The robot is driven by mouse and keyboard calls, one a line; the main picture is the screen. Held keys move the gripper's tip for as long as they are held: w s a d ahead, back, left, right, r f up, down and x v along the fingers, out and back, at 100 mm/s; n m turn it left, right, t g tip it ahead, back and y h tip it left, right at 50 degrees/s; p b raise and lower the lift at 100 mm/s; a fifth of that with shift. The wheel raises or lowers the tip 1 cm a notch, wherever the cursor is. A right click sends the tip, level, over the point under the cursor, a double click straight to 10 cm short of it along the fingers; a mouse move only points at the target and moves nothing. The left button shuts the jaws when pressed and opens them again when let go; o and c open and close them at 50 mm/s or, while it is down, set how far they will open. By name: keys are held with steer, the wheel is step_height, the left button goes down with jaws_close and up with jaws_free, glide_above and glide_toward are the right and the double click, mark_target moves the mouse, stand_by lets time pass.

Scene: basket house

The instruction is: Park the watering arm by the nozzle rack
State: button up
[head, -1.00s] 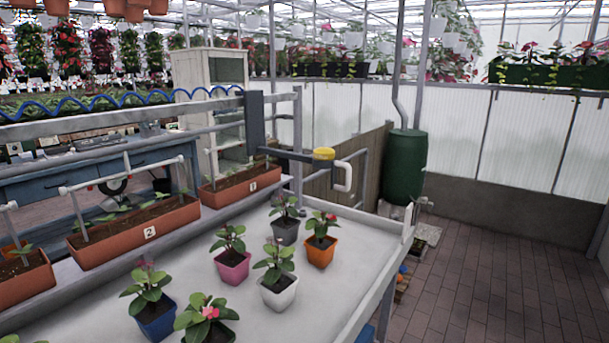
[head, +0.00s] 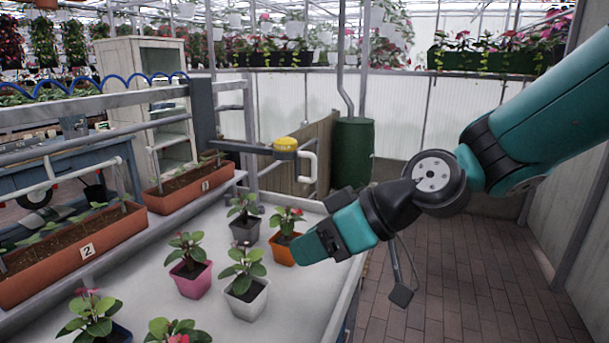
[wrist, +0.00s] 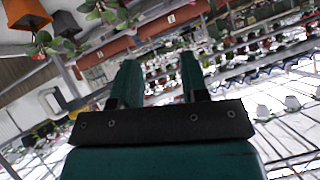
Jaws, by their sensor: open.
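The watering arm (head: 240,146) is a dark horizontal bar fixed to a grey upright on the rail behind the potting bench. It has a yellow cap (head: 286,143) and a white bent pipe (head: 310,163) at its free end. In the head view my gripper (head: 306,245) is over the right side of the bench, in front of and below the white pipe, apart from it. In the wrist view its two teal fingers (wrist: 162,80) are spread with nothing between them. I cannot make out a nozzle rack for certain.
Potted plants stand on the white bench (head: 165,262), including an orange pot (head: 285,249) close to my gripper. Numbered planter troughs (head: 88,250) line its back edge. A green barrel (head: 353,152) stands beyond. The brick floor (head: 440,290) at the right is clear.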

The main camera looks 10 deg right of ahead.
steer(key=w+d+f+m+t+b, duration=0.15)
steer(key=w+d+t, duration=0.4)
steer(key=w, duration=0.55)
steer(key=m+t+h, duration=0.3)
steer(key=m+t, duration=0.1)
steer(key=t, duration=0.3)
glide_toward(315, 170)
steer(key=shift+n+g, duration=0.25)
steer(key=shift+g, duration=0.1)
steer(key=p+x, duration=0.6)
steer(key=r+p+x, duration=0.1)
steer(key=p+x, duration=0.2)
steer(key=shift+w+p, duration=0.2)
steer(key=shift+p, duration=0.15)
steer(key=shift+w+a+f, duration=0.15)
steer(key=shift+w+a, duration=0.05)
steer(key=shift+w, duration=0.5)
steer(key=shift+c, duration=0.2)
jaws_close()
